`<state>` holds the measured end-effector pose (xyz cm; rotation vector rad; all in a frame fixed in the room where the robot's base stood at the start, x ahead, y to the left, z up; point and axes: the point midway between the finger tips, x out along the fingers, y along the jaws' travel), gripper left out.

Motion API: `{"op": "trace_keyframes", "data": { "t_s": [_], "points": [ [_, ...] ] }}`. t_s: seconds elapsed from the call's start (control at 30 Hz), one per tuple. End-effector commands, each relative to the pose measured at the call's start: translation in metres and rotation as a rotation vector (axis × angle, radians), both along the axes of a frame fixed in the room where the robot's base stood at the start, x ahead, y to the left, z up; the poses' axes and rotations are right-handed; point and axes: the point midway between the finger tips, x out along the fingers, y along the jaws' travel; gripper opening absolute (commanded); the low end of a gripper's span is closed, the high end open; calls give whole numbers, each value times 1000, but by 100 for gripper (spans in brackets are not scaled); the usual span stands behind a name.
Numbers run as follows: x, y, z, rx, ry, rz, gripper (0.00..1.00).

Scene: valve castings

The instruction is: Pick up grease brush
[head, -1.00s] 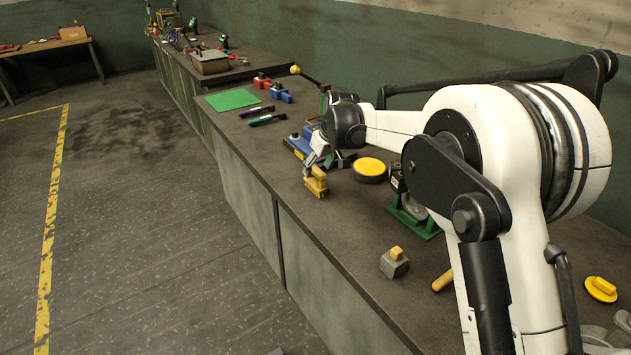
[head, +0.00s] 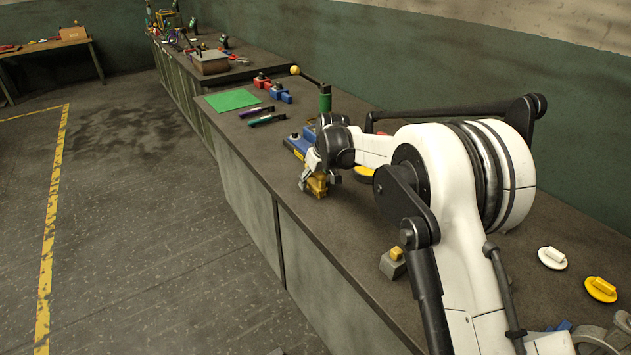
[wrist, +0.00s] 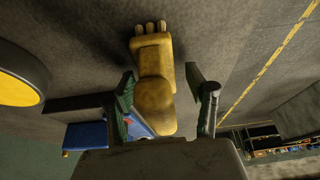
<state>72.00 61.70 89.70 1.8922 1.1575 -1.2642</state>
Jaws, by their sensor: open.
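The grease brush appears to be the short ochre-yellow piece (head: 318,189) near the bench's front edge. In the wrist view the ochre piece (wrist: 153,68) has a rounded body and several pale stubs at its far end. My gripper (head: 319,181) is lowered over it. The wrist view shows my gripper (wrist: 160,76) open, with one finger on each side of the ochre piece. Gaps show between the fingers and the piece. The gripper hides part of it in the head view.
A blue block (head: 297,144) lies just behind the gripper. A yellow-topped round pad (wrist: 20,78) is to one side. Two slim handled tools (head: 262,117) and a green mat (head: 233,99) lie farther along the bench. A grey block with a yellow top (head: 393,263) is nearer.

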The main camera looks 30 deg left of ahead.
Motion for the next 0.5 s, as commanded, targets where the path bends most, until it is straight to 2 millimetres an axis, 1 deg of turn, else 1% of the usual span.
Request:
{"op": "trace_keyframes", "data": {
  "t_s": [0.03,0.37,0.4,0.5],
  "points": [
    [0,0,0,0,0,0,47],
    [0,0,0,0,0,0,3],
    [0,0,0,0,0,0,0],
    [0,0,1,0,0,0,0]
  ]
}}
